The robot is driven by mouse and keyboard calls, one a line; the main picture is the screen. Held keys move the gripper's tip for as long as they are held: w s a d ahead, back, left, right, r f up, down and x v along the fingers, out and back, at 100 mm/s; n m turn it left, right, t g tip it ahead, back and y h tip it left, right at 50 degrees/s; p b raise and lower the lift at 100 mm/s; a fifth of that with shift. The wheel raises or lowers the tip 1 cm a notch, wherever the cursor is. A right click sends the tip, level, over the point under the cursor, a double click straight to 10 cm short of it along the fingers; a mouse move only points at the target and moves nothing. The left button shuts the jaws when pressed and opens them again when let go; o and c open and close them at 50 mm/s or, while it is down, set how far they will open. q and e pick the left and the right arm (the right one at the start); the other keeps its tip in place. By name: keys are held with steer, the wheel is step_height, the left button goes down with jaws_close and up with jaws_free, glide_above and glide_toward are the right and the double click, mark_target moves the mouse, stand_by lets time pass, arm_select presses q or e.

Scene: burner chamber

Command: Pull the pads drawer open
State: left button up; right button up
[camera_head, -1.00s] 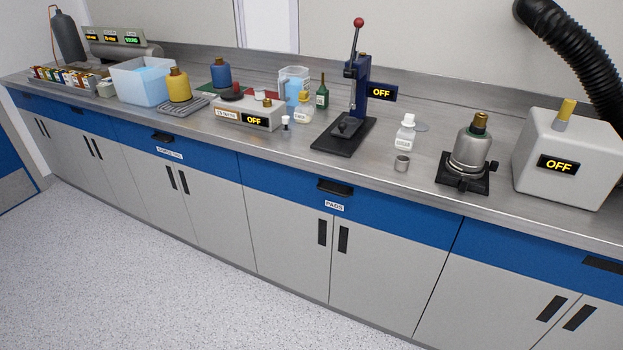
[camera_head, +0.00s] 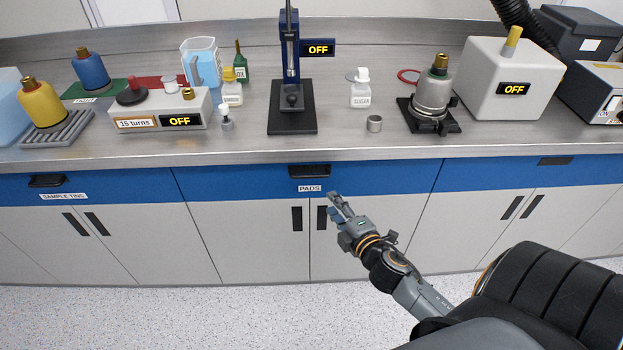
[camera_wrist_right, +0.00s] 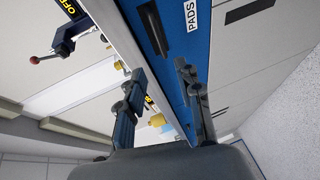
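The pads drawer (camera_head: 390,176) is a blue front below the worktop, flush with the cabinet and shut. Its black handle (camera_head: 309,171) sits near its top edge, above a white PADS label (camera_head: 310,188). My right gripper (camera_head: 335,202) is just below and right of the label, in front of the cabinet, not on the handle. In the right wrist view my right gripper (camera_wrist_right: 161,70) has its two fingers spread with nothing between them. The handle (camera_wrist_right: 152,28) and the drawer front (camera_wrist_right: 178,35) lie beyond the fingertips. My left gripper is out of view.
The worktop (camera_head: 225,145) above holds a press (camera_head: 292,95), a small metal cup (camera_head: 374,124), bottles and a burner-like device (camera_head: 433,92). The sample tins drawer (camera_head: 110,186) is to the left. Grey cabinet doors (camera_head: 255,240) lie below; the floor in front is clear at left.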

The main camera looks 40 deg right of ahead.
mark_target(311, 178)
steer(key=x, duration=1.3)
steer(key=shift+w+f+p, duration=0.15)
steer(key=shift+w+p, duration=0.05)
steer(key=shift+p, duration=0.1)
steer(key=shift+c, duration=0.4)
jaws_close()
